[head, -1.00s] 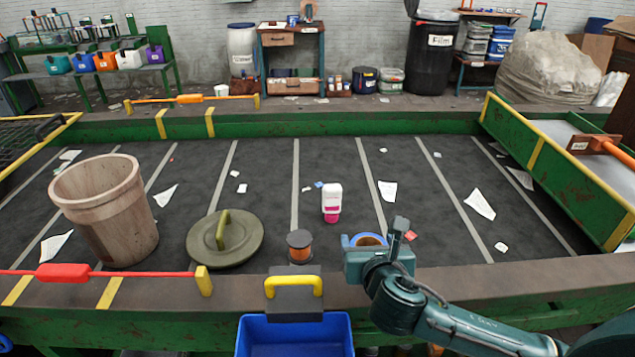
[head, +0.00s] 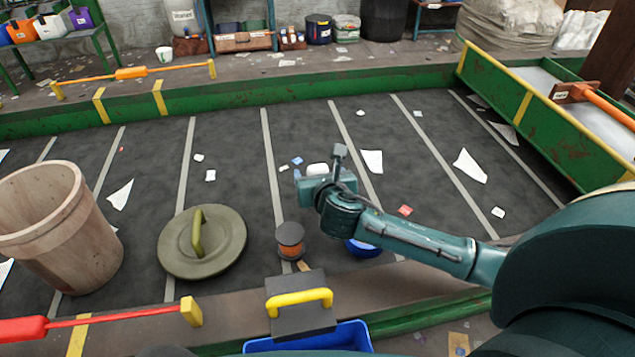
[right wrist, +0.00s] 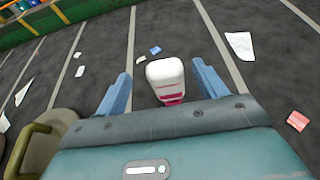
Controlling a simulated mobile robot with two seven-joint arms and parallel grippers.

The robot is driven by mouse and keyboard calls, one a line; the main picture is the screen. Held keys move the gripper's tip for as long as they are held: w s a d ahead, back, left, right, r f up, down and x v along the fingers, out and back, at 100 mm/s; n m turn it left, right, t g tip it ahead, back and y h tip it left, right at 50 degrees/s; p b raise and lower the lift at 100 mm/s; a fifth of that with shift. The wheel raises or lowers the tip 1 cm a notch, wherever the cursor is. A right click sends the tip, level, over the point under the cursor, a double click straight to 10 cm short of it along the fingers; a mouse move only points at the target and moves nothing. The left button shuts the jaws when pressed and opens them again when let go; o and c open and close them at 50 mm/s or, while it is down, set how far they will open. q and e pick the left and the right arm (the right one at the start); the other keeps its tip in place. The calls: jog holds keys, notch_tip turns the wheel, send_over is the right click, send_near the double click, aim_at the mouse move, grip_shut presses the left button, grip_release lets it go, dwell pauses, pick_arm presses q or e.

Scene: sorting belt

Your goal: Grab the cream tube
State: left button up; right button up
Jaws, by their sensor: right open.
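The cream tube is white with a pink cap and stands on the dark belt. In the right wrist view the cream tube (right wrist: 166,80) is between the two blue fingers of my right gripper (right wrist: 163,92), with gaps on both sides. In the head view only the white top of the cream tube (head: 317,169) shows, just behind my right gripper (head: 312,183), which hides the rest. My right gripper is open. My left gripper is not in view.
A round olive lid (head: 225,255) and a copper spool (head: 290,240) are left of my right gripper. A brown bin (head: 70,235) stands at far left. A blue ring (head: 362,248) lies under my right forearm. Paper scraps dot the belt; the belt behind is mostly clear.

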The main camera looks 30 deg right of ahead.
jog(key=shift+f+x, duration=0.15)
jog(key=shift+x, duration=1.25)
jog(key=shift+f+x, duration=0.1)
jog(key=shift+x, duration=1.3)
jog(key=shift+s+d, duration=0.2)
jog(key=shift+c, duration=0.4)
jog(key=c, duration=1)
